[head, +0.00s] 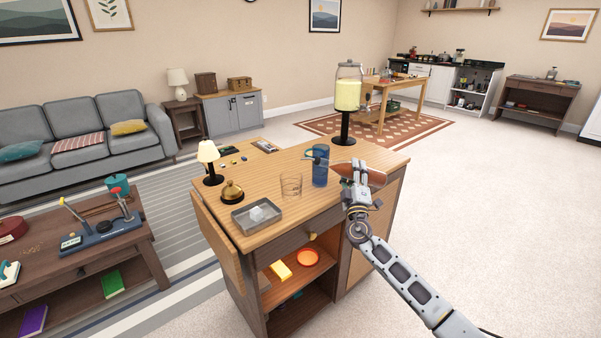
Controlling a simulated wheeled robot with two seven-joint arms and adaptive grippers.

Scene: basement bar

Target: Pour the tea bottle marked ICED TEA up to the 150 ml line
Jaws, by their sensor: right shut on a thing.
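My right gripper (357,182) is shut on a brown bottle (374,175), held tilted far over, nearly level, above the right part of the wooden bar cabinet top. Its narrow end points left, toward a blue vessel (320,175) standing on the top. Any label on the bottle is too small to read. A clear glass (291,185) stands upright left of the blue vessel, apart from the bottle; no measuring line can be made out on it. My left gripper is not in view.
On the cabinet top (270,170) stand a grey tray (243,222) with ice-like pieces, a brass bell (232,191), a small lamp (208,158) and a tall drink dispenser (347,95) at the back. The carpet to the right is clear.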

